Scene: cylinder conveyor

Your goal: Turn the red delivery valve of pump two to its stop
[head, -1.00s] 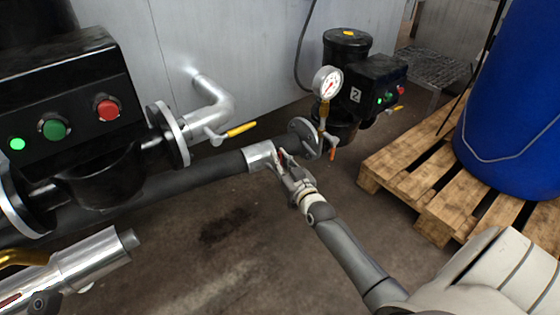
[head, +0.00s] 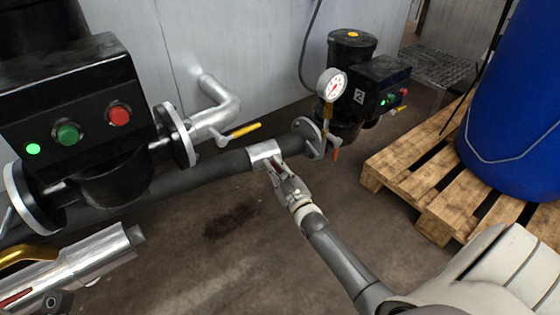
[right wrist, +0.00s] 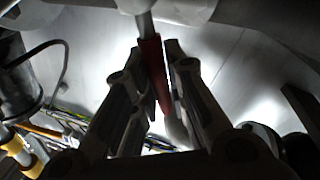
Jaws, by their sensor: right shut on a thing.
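Pump two (head: 376,83) is the black unit marked 2 at the upper middle of the head view, with a round gauge (head: 332,84) beside it. My right gripper (head: 276,170) reaches the silver collar on the dark pipe in front of this pump. In the right wrist view my right gripper (right wrist: 157,52) is shut on the red valve handle (right wrist: 151,65), which hangs from a pale stem between the two fingers. The handle's lower end is dim, and in the head view the fingers largely hide it. My left gripper is not in view.
A nearer black pump (head: 70,105) with green and red buttons stands at left. Yellow (head: 240,131) and orange (head: 336,154) levers sit near the pipe. A wooden pallet (head: 415,180) carries a blue drum (head: 515,110) at right. Bare floor lies below the pipe.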

